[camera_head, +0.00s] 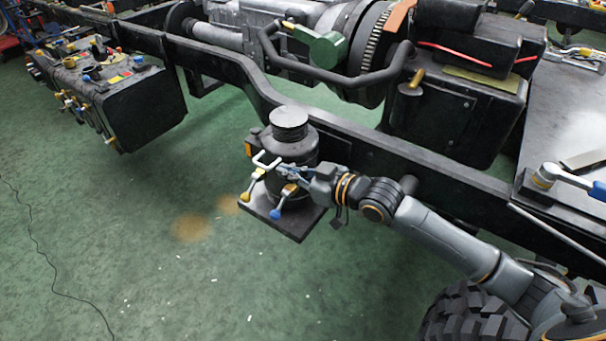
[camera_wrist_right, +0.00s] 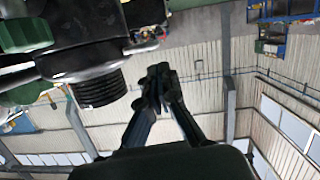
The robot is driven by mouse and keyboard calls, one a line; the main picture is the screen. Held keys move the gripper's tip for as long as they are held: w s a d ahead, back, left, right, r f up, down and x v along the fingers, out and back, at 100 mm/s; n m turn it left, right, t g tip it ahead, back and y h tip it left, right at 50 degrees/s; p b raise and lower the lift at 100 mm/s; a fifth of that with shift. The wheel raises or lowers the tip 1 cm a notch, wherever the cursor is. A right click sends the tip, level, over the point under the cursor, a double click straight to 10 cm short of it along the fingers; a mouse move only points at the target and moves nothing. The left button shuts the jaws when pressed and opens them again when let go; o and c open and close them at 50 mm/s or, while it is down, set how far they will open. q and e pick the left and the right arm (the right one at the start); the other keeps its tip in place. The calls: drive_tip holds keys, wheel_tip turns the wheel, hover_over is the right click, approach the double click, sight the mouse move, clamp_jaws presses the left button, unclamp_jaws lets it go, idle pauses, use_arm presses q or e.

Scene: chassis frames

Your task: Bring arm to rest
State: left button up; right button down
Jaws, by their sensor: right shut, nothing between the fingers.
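My right arm (camera_head: 440,232) comes in from the lower right in the head view and reaches toward the chassis frame. Its gripper (camera_head: 284,172) is at the front of a dark cylindrical unit (camera_head: 292,147) mounted by the frame rail, close to small levers with blue and yellow ends. Whether it touches them I cannot tell. In the right wrist view the fingers (camera_wrist_right: 158,80) come together at their tips with nothing between them. A dark ribbed cylinder (camera_wrist_right: 98,87) shows to the left of the fingertips there. My left gripper is not in view.
The black frame rail (camera_head: 345,150) runs diagonally behind my right gripper. A dark box with fittings (camera_head: 120,105) hangs at the left. A tyre (camera_head: 470,318) is below my right arm. A blue-handled tool (camera_head: 570,178) lies at the right. The green floor (camera_head: 120,250) at lower left is mostly clear.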

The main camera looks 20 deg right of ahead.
drive_tip(key=v, duration=0.5)
drive_tip(key=s+d+f+m+g+h, duration=0.15)
drive_tip(key=s+f, duration=0.25)
drive_tip(key=f, duration=0.6)
drive_tip(key=s+d+f+m+g+h, duration=0.1)
drive_tip(key=s+f+m+g+h, duration=0.2)
drive_tip(key=f, duration=0.8)
drive_tip(key=s+d+f+m+g+h, duration=0.1)
drive_tip(key=s+d+f+h, duration=0.3)
drive_tip(key=f, duration=0.6)
drive_tip(key=s+a+f+g, duration=0.1)
drive_tip(key=s+f+g, duration=0.1)
drive_tip(key=s+f, duration=0.55)
drive_tip(key=s+a+f+g, duration=0.1)
drive_tip(key=s+f+g, duration=0.25)
drive_tip(key=s, duration=0.65)
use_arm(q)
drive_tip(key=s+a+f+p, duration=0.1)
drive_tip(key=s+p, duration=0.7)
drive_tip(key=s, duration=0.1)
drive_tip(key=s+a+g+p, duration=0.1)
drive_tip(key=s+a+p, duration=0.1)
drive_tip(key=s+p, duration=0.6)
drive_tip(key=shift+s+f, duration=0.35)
use_arm(e)
drive_tip(key=s+d+f, duration=0.1)
drive_tip(key=s+d, duration=0.2)
drive_tip(key=s, duration=1.4)
drive_tip(key=shift+f+h, duration=0.35)
drive_tip(key=shift+m, duration=0.25)
